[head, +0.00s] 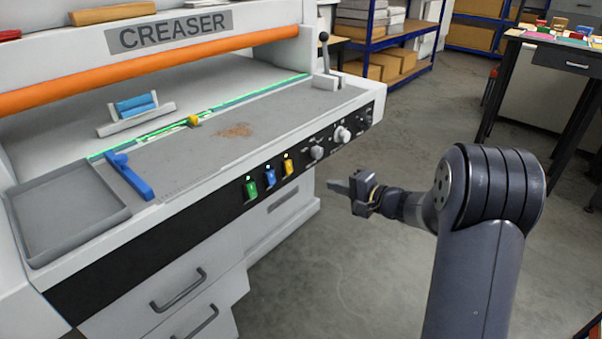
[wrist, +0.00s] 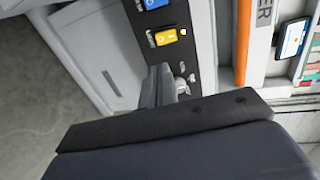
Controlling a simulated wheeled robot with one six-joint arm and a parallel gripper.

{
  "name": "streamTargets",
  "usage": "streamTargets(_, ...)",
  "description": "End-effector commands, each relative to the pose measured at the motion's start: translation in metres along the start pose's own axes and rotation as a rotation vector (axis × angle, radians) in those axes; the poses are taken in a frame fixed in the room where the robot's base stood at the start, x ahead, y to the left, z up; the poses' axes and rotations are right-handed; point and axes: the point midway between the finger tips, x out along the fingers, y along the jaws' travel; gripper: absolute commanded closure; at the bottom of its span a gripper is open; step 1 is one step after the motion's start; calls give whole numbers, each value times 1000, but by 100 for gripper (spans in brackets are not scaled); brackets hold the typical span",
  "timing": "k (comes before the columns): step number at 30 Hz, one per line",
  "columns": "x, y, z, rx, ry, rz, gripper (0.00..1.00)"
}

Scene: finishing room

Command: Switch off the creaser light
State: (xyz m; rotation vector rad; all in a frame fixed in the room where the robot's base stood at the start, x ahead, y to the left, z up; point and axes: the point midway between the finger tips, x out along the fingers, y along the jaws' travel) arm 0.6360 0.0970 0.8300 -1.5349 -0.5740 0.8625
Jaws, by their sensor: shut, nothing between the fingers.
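The creaser (head: 168,30) stands at the left in the head view, with a green glowing strip (head: 160,132) along its bed. Its black front panel (head: 215,205) carries a green switch (head: 251,189), a blue switch (head: 270,177) and a yellow switch (head: 288,166). The yellow switch (wrist: 168,37) and part of the blue switch (wrist: 155,4) also show in the wrist view. The switch labels are too small to read. My gripper (head: 337,186) is shut and empty, in front of the panel and right of the switches, apparently apart from it. Its fingers (wrist: 160,88) also show in the wrist view.
Grey knobs (head: 317,152) sit on the panel right of the switches. A lever (head: 324,55) rises at the bed's right end. Drawers (head: 180,290) lie below the panel. A dark-legged table (head: 560,62) stands at the right; the floor (head: 400,135) between is clear.

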Motion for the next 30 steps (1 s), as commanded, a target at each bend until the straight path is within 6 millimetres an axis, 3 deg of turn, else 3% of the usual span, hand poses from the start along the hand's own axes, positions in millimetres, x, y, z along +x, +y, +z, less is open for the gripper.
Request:
streamTargets(14,6,0,-2,2,3,-4,100)
streamTargets(20,38,0,-1,1,0,-4,100)
streamTargets(30,109,0,-1,1,1,-4,100)
